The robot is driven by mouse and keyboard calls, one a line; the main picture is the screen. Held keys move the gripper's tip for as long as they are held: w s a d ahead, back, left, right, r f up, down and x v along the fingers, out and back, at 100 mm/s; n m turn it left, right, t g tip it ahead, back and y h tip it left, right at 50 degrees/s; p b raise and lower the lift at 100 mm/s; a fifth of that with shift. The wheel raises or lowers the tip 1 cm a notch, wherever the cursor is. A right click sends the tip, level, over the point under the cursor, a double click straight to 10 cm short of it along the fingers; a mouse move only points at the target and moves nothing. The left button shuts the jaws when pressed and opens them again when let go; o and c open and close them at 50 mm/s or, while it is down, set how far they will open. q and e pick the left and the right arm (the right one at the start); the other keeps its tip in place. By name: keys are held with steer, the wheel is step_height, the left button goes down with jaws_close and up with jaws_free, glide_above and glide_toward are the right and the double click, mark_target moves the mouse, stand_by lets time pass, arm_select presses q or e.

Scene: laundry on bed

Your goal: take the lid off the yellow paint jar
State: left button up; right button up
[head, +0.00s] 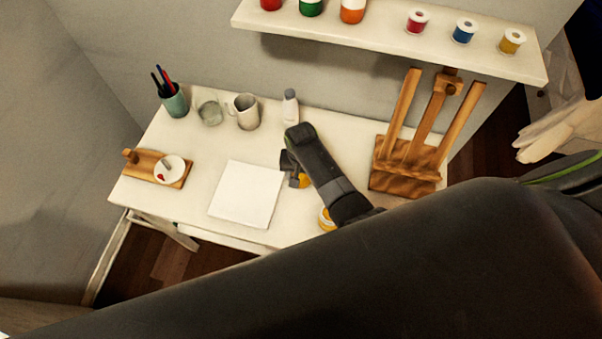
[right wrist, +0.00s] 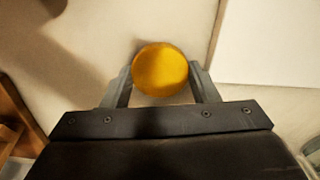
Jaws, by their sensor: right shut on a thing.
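My right gripper (head: 296,172) is low over the white table, between the paper and the easel. It is shut on a round yellow thing (head: 304,181), which looks like the yellow lid. In the right wrist view the yellow disc (right wrist: 160,70) sits between the two fingertips of the gripper (right wrist: 161,83). A yellow-and-white round thing, apparently the yellow paint jar (head: 326,219), stands near the table's front edge, partly hidden by my right arm. Whether the lid touches the table is unclear. My left gripper is not in view.
White paper (head: 246,194) lies left of the gripper, and a wooden easel (head: 405,180) stands right. A white bottle (head: 290,107), a mug (head: 245,112), a glass (head: 209,110) and a pen cup (head: 174,102) line the back. A wooden board (head: 147,166) holds a small dish (head: 170,168).

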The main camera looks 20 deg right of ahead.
mark_target(301, 177)
steer(key=shift+f, duration=0.15)
steer(key=o, duration=0.8)
step_height(301, 177, up, 12)
steer(key=shift+r, duration=0.2)
